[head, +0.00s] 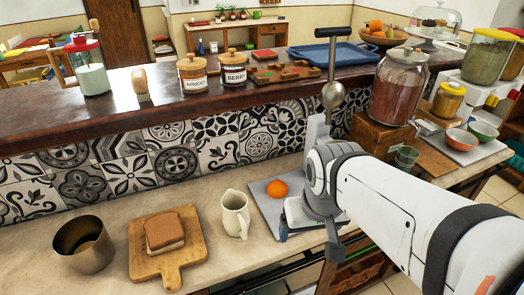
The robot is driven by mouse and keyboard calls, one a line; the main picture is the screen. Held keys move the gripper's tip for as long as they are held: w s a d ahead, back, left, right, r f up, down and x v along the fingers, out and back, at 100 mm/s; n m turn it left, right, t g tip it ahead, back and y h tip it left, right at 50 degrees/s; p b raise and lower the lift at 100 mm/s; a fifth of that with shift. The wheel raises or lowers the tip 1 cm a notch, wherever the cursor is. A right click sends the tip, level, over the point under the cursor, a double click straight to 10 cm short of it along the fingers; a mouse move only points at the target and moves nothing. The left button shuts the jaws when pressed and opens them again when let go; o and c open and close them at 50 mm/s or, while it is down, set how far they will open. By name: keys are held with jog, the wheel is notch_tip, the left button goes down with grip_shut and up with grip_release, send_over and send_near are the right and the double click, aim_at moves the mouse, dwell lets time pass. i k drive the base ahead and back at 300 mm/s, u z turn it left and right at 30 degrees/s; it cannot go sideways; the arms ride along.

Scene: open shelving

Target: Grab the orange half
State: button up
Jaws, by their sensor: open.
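The orange half (277,189) appears as a small round orange shape on a grey board (262,205) on the lower counter. Whether its cut face shows is too small to tell. My gripper (307,236) is in front and to the right of it in the picture, pointing down, apart from it as far as I can see. The jaws are open and nothing shows between them. My arm and wrist hide the right part of the board.
A cream jug (235,213) stands just left of the board. Further left are bread on a wooden board (172,275) and a metal cup (84,245). A metal rod with a ball (333,94) rises behind my wrist. Jars stand on the raised ledge (135,120).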

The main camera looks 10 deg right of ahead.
aim_at(277, 189)
jog(key=u, duration=2)
jog(key=k, duration=1.1)
jog(key=z, duration=0.9)
jog(key=i, duration=1.05)
jog(key=z, duration=0.1)
